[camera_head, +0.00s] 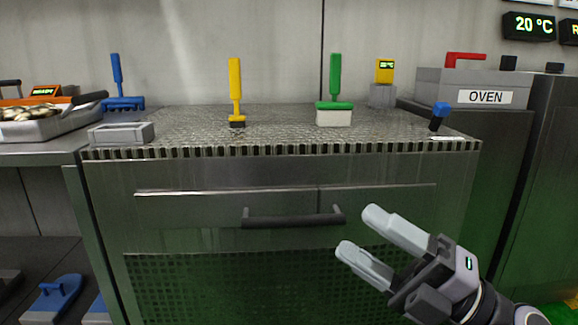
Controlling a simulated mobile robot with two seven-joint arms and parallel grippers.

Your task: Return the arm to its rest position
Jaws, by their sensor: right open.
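My right gripper (358,232) is at the lower right of the head view, in front of the metal cabinet (220,175). Its two pale fingers are apart with nothing between them. The fingertips point up and to the left, just below the right end of the dark drawer handle (293,218) in the picture. I cannot tell how far they are from the cabinet front. My left gripper is not in view.
On the speckled countertop (190,122) stand a yellow-handled tool (235,88), a green brush (334,90) and a grey tray (121,133). A box labelled OVEN (475,88) is at the right. A blue tool (54,293) lies low at left.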

